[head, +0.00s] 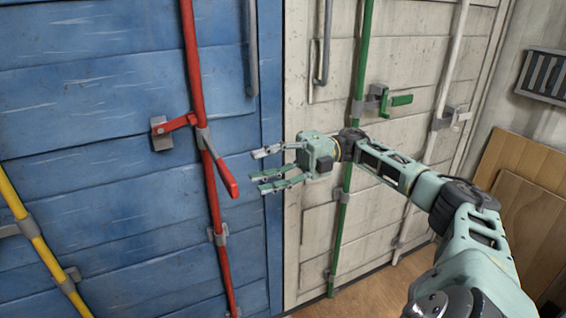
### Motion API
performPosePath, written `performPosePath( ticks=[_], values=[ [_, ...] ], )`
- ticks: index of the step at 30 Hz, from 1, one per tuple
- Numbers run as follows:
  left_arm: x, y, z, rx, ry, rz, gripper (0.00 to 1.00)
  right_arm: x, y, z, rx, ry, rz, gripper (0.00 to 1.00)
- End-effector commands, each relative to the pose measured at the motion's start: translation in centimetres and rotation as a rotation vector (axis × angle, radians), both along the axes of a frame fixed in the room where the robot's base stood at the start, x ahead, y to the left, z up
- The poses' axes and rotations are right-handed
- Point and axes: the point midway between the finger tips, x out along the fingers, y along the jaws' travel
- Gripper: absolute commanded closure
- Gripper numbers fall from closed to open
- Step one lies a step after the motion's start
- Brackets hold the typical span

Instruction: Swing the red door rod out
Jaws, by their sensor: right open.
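The red door rod (190,60) runs down the blue container door (100,100) in grey brackets, left of centre in the head view. A red handle (222,172) slants down and right from the rod, its free end at the lower right. A short red arm reaches left from the rod to a grey catch (161,134) on the door. My right gripper (258,168) is open and empty, its fingers pointing left toward the red handle, with a small gap between them in the picture. My left gripper is not in view.
A green rod (362,60) with a green handle (401,100) and a white rod (447,80) stand on the cream door, behind my right arm. A yellow rod (30,230) is at the lower left. Wooden boards (520,190) lean at the right.

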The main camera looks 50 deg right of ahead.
Motion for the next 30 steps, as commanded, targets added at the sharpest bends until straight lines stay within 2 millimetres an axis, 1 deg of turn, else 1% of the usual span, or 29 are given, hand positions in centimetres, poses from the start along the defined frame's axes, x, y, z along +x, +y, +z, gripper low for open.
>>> performPosePath(
  ticks=[1,4,6,10,15,30],
  values=[
    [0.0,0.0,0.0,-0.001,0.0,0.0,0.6,-0.3,-1.2,0.0,0.001,-0.001,-0.005,0.53],
    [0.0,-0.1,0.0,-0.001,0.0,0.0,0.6,-0.9,-3.0,0.0,0.0,-0.002,-0.005,0.53],
    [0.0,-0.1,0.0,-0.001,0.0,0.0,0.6,-1.3,-4.0,0.0,0.0,-0.002,-0.003,0.53],
    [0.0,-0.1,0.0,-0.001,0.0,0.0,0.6,-1.7,-5.1,0.0,0.001,-0.001,-0.001,0.53],
    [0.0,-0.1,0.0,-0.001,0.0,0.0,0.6,-1.9,-5.6,0.0,0.0,0.0,0.001,0.53],
    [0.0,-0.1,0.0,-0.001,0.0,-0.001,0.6,-1.9,-5.5,0.0,0.0,0.0,0.0,0.53]
  ],
)
